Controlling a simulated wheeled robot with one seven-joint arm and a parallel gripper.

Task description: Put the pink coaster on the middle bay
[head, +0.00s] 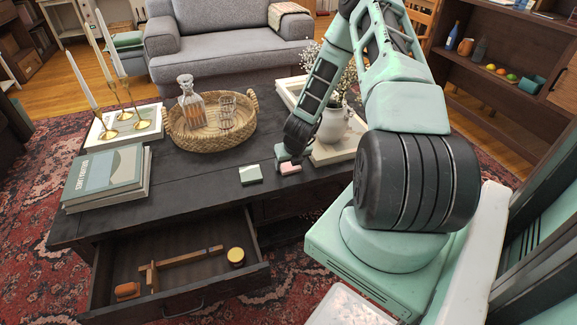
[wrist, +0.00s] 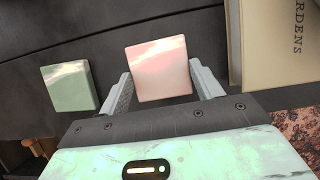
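The pink coaster (head: 290,168) lies on the dark coffee table near its front edge. In the wrist view, the pink coaster (wrist: 158,68) shows between my two fingertips, with one finger at each side. My gripper (wrist: 160,80) is open around or just above it; I cannot tell whether the fingers touch it. In the head view my gripper (head: 288,158) is low over the table, right behind the coaster. A dark shelf unit (head: 502,52) stands at the right back. I cannot tell which part is the middle bay.
A green coaster (head: 251,174) lies left of the pink one. A wicker tray (head: 212,143), books (head: 108,176) and a white vase (head: 335,125) stand on the table. An open drawer (head: 185,292) juts out at the front left, holding several items.

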